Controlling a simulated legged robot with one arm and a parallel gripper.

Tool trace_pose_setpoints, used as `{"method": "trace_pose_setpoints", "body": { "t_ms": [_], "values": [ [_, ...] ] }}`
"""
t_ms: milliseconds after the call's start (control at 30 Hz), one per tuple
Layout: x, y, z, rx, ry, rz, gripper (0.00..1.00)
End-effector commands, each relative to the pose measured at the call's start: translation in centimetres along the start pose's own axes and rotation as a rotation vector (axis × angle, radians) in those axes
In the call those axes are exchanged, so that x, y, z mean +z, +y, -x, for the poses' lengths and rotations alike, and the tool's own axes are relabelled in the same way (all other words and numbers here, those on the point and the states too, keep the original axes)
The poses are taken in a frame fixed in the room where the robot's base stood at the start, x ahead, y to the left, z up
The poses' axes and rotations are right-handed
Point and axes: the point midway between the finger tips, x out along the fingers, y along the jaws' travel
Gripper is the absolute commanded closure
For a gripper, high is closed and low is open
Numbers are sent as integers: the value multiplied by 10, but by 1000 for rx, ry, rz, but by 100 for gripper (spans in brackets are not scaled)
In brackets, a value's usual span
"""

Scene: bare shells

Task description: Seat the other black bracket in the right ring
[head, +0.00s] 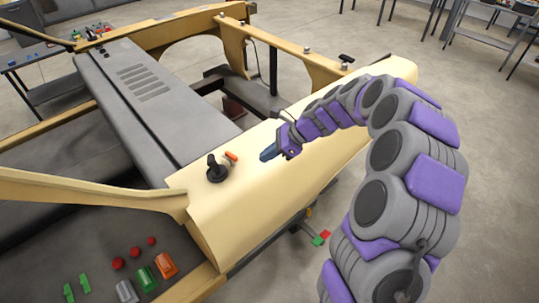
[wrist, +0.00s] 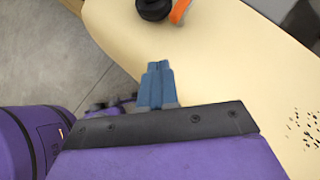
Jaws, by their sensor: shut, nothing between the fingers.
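A black bracket-like piece (head: 216,170) stands on the cream shell panel (head: 280,190), with a rounded base and an upright part. It also shows, cut off by the top edge, in the wrist view (wrist: 153,7). A smaller black piece (head: 347,58) sits at the far end of the cream frame; I cannot tell if it is a bracket. I cannot make out the right ring clearly. My gripper (head: 268,153) hangs over the panel, right of the near black piece and apart from it. Its blue fingers (wrist: 158,85) are shut together and hold nothing.
An orange piece (head: 231,156) lies beside the near black piece. Red, green, grey and orange parts lie on the dark surface (head: 75,230) at lower left. A grey slotted panel (head: 150,95) lies behind. Concrete floor (head: 470,150) is open at right.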

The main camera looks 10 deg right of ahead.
Motion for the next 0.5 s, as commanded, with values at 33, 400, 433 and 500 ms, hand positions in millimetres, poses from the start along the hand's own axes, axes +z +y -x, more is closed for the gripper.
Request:
{"method": "trace_pose_setpoints", "body": {
  "t_ms": [33, 400, 433, 500],
  "values": [
    [1, 2, -13, 7, 0, 2, 100],
    [-6, 0, -71, 9, -14, -1, 100],
    [-2, 0, -73, 9, -15, 0, 100],
    [5, 0, -79, 7, -14, 1, 100]
  ]
}}
